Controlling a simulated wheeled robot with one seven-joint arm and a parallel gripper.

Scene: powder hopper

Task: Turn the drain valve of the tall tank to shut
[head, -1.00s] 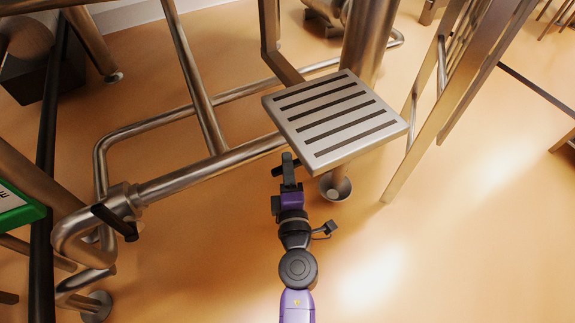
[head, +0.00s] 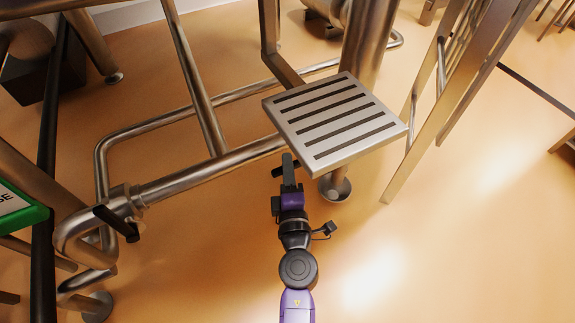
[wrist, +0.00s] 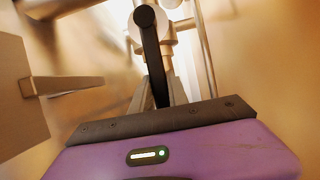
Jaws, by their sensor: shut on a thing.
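A black valve lever (wrist: 151,50) runs down from a round pivot on a pale metal valve body in the wrist view. Its lower end is between the grey fingers of my gripper (wrist: 160,92), which is shut on it. In the head view my gripper (head: 288,160) is at the pipe's end, beside the left edge of the slotted metal step. A short dark piece of the lever (head: 279,172) shows there; the valve body is mostly hidden. The tall tank itself cannot be made out.
The slotted step (head: 335,118) overhangs close to my gripper's right. A second black lever (head: 116,223) sits on the pipe at left, near a green-edged sign (head: 22,214). Slanted metal ladder rails (head: 425,120) stand at right. The floor at front right is clear.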

